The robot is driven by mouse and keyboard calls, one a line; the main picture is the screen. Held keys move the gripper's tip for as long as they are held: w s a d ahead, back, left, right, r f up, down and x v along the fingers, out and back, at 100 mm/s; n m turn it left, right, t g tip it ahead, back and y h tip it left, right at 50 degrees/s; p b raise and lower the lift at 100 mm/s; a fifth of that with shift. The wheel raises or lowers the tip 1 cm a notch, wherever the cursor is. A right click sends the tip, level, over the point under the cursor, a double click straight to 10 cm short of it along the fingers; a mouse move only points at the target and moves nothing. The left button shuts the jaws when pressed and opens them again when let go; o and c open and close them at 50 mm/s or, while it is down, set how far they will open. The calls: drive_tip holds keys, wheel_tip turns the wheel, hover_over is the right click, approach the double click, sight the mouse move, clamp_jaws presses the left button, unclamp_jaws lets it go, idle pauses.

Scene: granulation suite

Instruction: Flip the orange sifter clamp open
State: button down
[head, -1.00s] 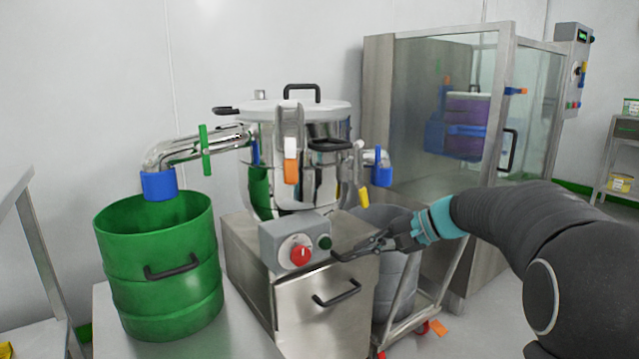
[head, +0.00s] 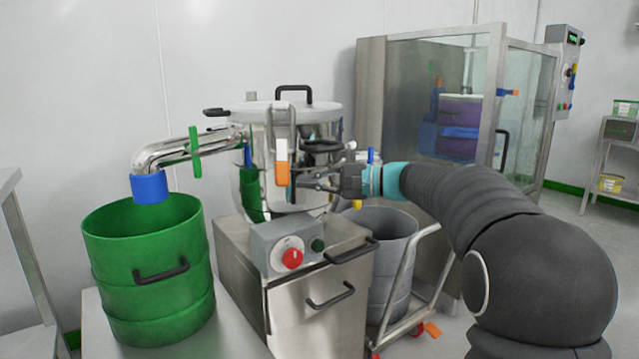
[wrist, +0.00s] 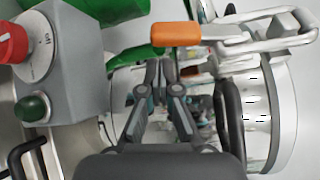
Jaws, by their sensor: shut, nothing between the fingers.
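The sifter clamp has an orange handle tip (head: 282,173) that hangs down on the front of the steel sifter (head: 256,135), below a pale metal latch. In the wrist view the orange handle (wrist: 176,34) lies across the top centre, with the metal latch (wrist: 262,35) running to the right. My gripper (head: 298,181) is shut and empty, just right of the orange tip in the head view. In the wrist view its fingertips (wrist: 162,66) point toward the handle, a little below it in the picture. Whether they touch it, I cannot tell.
A black handle (head: 322,147) sits close above my gripper. A grey control box (head: 283,240) with a red knob is below. A green drum (head: 150,268) stands left, a grey bin (head: 400,275) right. The wall side behind the sifter is clear.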

drive_tip(key=shift+x, duration=1.05)
